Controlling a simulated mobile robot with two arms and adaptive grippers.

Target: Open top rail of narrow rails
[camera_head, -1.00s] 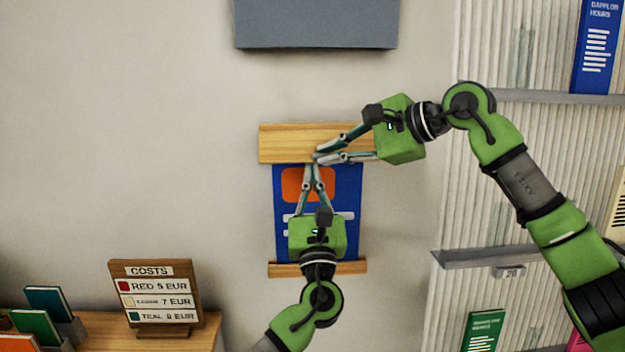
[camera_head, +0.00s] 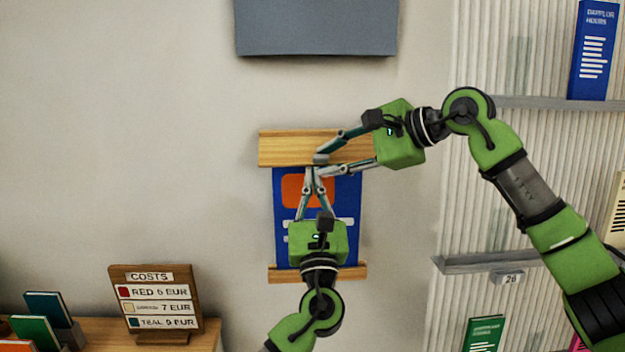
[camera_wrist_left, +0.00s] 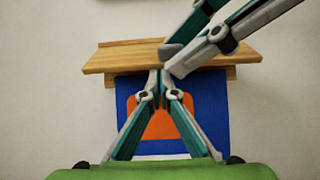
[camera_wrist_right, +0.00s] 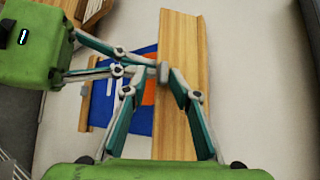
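The narrow rails are two pale wooden bars on the wall, a top rail (camera_head: 285,150) and a bottom rail (camera_head: 286,275), with a blue poster with an orange patch (camera_head: 349,202) between them. In the left wrist view the top rail's front board (camera_wrist_left: 120,61) stands out from a back strip (camera_wrist_left: 234,73). My left gripper (camera_head: 312,172) points up, fingertips together at the rail's lower edge; whether anything is between them is hidden. My right gripper (camera_head: 320,165) reaches in from the right, its fingertips slightly apart at the same edge, close to the left fingertips.
A grey box (camera_head: 316,27) hangs above the rails. A price sign (camera_head: 158,302) and coloured cards (camera_head: 47,308) stand on a wooden table at lower left. Ribbed shelving with a blue booklet (camera_head: 592,50) is on the right. Bare wall lies left of the rails.

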